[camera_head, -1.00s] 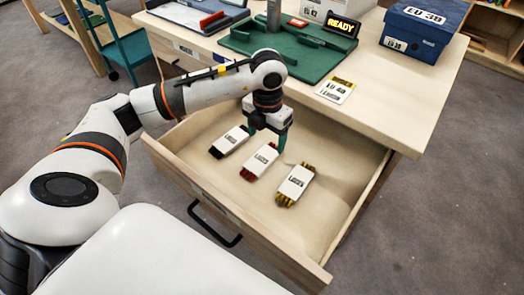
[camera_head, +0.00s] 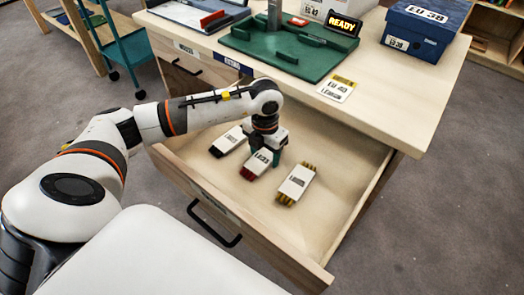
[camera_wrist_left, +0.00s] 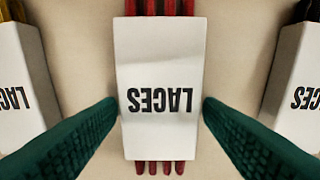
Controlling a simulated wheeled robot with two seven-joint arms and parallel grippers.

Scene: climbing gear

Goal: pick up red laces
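The red laces (camera_head: 256,164) lie in the open drawer, in a white sleeve with red ends sticking out. They are the middle one of three lace packs. In the left wrist view the red laces (camera_wrist_left: 160,75) fill the centre, the word LACES upside down. My left gripper (camera_head: 265,156) is down over them. Its green fingers stand one on each side of the sleeve, close to its long edges, open; in the left wrist view the gripper (camera_wrist_left: 160,104) straddles the sleeve. Whether the fingers touch it I cannot tell. My right gripper is not in view.
Black laces (camera_head: 229,141) lie to the left and yellow laces (camera_head: 296,183) to the right in the drawer (camera_head: 335,225), both close to the fingers. The desk (camera_head: 405,105) above holds a green tray (camera_head: 290,58), a READY sign (camera_head: 342,24) and a blue box (camera_head: 425,28).

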